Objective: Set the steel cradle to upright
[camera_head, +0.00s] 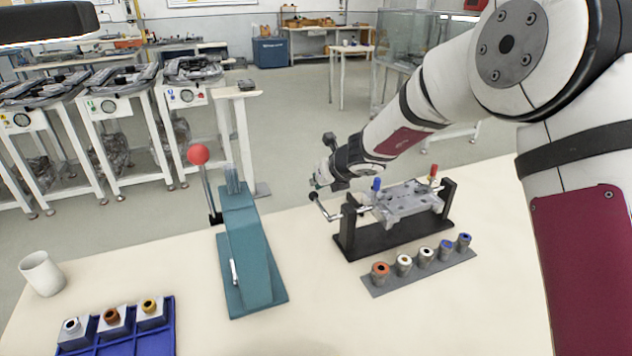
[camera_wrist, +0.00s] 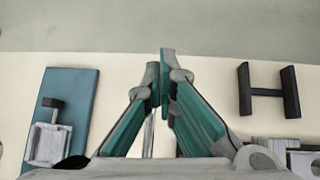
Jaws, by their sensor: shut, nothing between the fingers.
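The steel cradle (camera_head: 408,203) is a grey metal plate held between two black uprights of a black stand (camera_head: 384,236) in the head view. It lies roughly level, slightly tilted, with a blue-tipped and a red-tipped lever standing up from it. A crank handle (camera_head: 324,208) sticks out from the stand's left side. My gripper (camera_head: 318,182) is above and close to this handle; whether they touch I cannot tell. In the wrist view my gripper's teal fingers (camera_wrist: 164,72) are closed together with nothing between them. Grey metal parts show at that view's lower right edge.
A teal press (camera_head: 250,250) with a red-knobbed lever (camera_head: 199,155) stands left of the stand. A rack of several bushings (camera_head: 424,262) lies in front of it. A blue tray (camera_head: 118,330) and white cup (camera_head: 42,273) are at the left. The table's front middle is clear.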

